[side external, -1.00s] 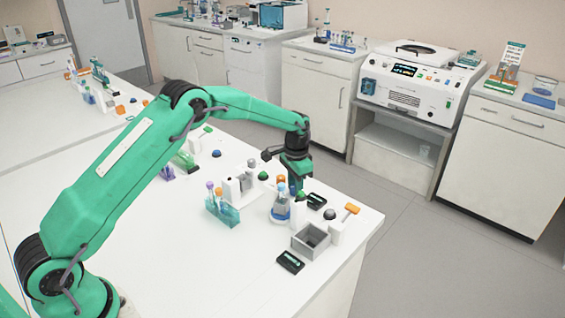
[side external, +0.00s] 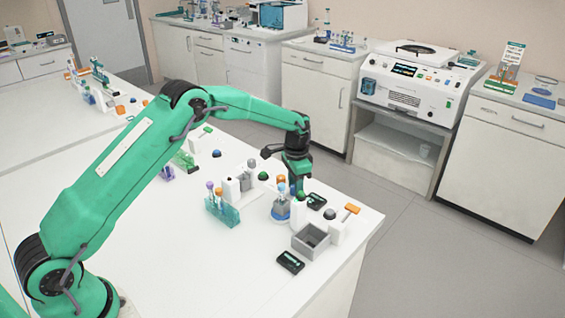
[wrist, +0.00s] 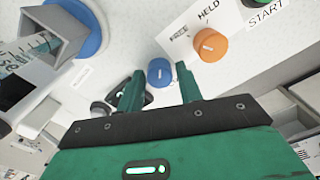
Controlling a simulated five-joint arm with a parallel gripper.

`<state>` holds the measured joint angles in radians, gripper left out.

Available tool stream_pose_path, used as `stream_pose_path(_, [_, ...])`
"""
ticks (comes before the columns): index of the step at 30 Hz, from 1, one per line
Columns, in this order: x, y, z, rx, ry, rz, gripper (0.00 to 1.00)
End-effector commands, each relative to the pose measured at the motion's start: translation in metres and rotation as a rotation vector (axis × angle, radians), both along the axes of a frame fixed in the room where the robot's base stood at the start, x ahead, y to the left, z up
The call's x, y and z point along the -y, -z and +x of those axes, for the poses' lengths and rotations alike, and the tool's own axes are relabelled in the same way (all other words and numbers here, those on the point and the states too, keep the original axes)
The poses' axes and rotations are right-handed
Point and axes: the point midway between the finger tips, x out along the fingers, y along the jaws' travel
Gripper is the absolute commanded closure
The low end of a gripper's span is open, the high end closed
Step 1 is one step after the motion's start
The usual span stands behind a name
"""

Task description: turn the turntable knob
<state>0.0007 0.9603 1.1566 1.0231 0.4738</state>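A blue round knob (wrist: 159,73) with a white line on its face lies between the tips of my open gripper's fingers (wrist: 160,80) in the wrist view. I cannot tell whether the fingers touch it. A blue disc (wrist: 97,42), which looks like the turntable, is at upper left and bears a grey angled holder (wrist: 52,32) with a clear tube. In the side view my gripper (side external: 297,184) points down just behind the disc (side external: 281,216), and the blue knob cannot be made out there.
An orange knob (wrist: 210,45) by the word HELD sits right of the fingers, with a green button (wrist: 255,3) marked START beyond. A grey open box (side external: 310,241) and a teal tube rack (side external: 222,211) stand nearby. The table is bare towards my base.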

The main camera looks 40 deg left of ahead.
Motion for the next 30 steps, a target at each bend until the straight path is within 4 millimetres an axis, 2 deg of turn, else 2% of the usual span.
stream_pose_path(8, [0.0, -0.006, 0.0, 0.0, 0.0, 0.0, 0.65])
stream_pose_path(24, [0.0, -0.067, 0.0, 0.001, 0.0, 0.0, 0.65])
stream_pose_path(30, [0.0, -0.078, 0.0, 0.0, 0.0, 0.0, 0.65])
